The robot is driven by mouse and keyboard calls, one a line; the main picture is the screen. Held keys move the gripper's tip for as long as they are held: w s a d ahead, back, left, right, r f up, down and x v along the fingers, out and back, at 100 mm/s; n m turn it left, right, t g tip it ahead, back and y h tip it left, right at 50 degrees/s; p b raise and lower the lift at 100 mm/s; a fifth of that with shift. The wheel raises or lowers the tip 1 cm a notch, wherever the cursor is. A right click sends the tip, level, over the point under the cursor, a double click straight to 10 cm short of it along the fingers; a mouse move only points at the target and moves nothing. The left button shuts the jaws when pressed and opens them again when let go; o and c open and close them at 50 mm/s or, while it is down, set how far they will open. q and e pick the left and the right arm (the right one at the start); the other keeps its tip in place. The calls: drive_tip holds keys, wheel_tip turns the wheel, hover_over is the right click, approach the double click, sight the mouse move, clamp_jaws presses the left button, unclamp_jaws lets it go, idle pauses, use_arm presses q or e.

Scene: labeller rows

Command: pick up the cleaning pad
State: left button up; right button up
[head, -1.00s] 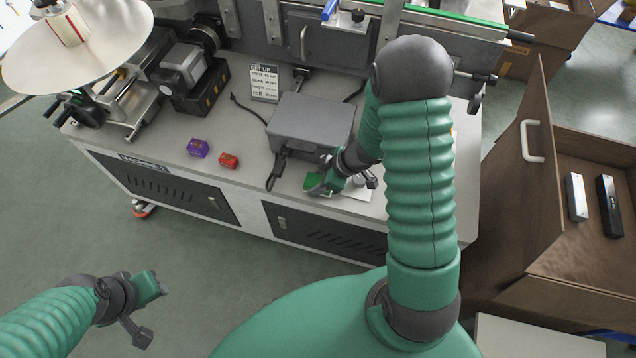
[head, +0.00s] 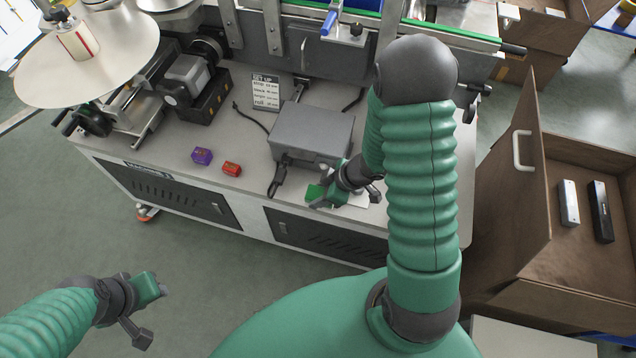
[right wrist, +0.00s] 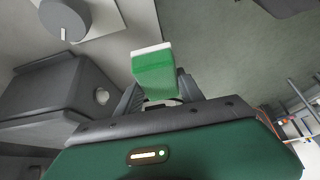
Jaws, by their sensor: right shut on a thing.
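The cleaning pad is a green block with a white edge, seen clearly in the right wrist view (right wrist: 153,75). My right gripper (right wrist: 158,98) is shut on it, with dark fingers on both sides. In the head view, the green of the pad (head: 315,192) shows at the left end of my right gripper (head: 325,194), over the front edge of the machine's bench. I cannot tell whether the pad touches the bench. My left gripper (head: 155,292) is over the floor at lower left, away from the bench; its finger opening is unclear.
A grey box (head: 310,135) stands just behind the right gripper. A white plate (head: 355,197) lies beside it. A purple box (head: 202,156) and a red box (head: 231,169) sit to the left, with clear bench between.

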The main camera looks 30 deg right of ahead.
drive_tip(key=s+a+r+p, duration=0.1)
drive_tip(key=s+a+p, duration=0.4)
drive_tip(key=s+p, duration=0.6)
drive_tip(key=shift+a+p, duration=0.25)
drive_tip(key=shift+p, duration=0.5)
